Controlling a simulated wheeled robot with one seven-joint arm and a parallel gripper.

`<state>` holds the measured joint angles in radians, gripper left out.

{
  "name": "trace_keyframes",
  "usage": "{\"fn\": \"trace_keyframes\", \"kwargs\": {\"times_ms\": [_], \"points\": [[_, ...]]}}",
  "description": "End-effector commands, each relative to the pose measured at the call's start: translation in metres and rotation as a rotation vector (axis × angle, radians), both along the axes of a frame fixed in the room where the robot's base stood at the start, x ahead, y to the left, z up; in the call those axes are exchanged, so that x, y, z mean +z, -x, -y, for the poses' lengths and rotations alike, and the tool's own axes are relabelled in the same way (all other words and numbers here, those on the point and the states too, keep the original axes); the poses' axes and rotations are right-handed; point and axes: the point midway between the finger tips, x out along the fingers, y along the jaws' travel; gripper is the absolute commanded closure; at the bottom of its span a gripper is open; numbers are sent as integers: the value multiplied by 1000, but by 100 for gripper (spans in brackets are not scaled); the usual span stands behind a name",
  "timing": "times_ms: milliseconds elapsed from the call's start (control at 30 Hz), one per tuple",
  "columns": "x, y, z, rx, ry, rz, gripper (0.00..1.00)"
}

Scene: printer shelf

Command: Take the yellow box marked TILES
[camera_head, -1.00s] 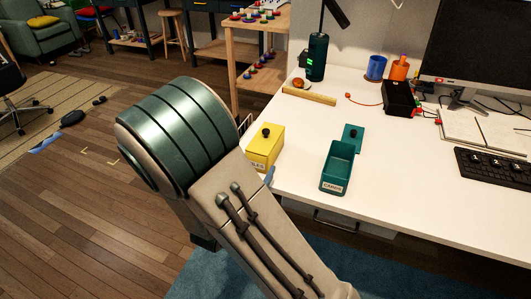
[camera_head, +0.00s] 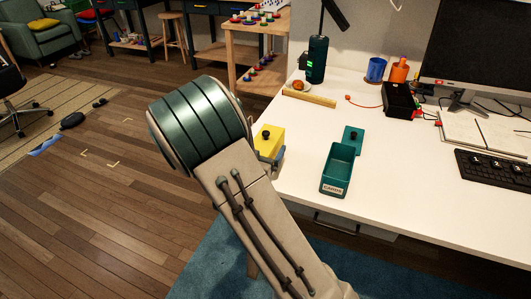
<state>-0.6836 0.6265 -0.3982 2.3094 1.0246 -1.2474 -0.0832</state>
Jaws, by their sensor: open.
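The yellow box (camera_head: 270,139) with a black knob on its lid stands at the left edge of the white desk. My arm covers its left and lower parts, and its label is hidden now. A small grey-blue part of my gripper (camera_head: 277,158) shows at the box's front right side. The rest of my gripper is hidden behind my arm. The jaws are open; I cannot tell whether they touch the box.
A wooden strip (camera_head: 309,96), a dark green cylinder (camera_head: 316,60), cups and a keyboard (camera_head: 494,166) are further off. Bare desk lies between the boxes.

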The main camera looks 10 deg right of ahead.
Motion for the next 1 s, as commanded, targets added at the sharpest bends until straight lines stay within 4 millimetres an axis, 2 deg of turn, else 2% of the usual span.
{"fn": "trace_keyframes", "kwargs": {"times_ms": [33, 67, 233, 667, 767, 933, 1000], "points": [[0, 0, 0, 0, 0, 0, 7], [0, 0, 0, 0, 0, 0, 13], [0, 0, 0, 0, 0, 0, 60], [7, 0, -1, 0, -1, 3, 60], [17, 0, -1, 0, -1, 3, 60], [46, 0, -1, 1, -4, 7, 60], [53, 10, 15, -4, -1, 2, 60]]}}
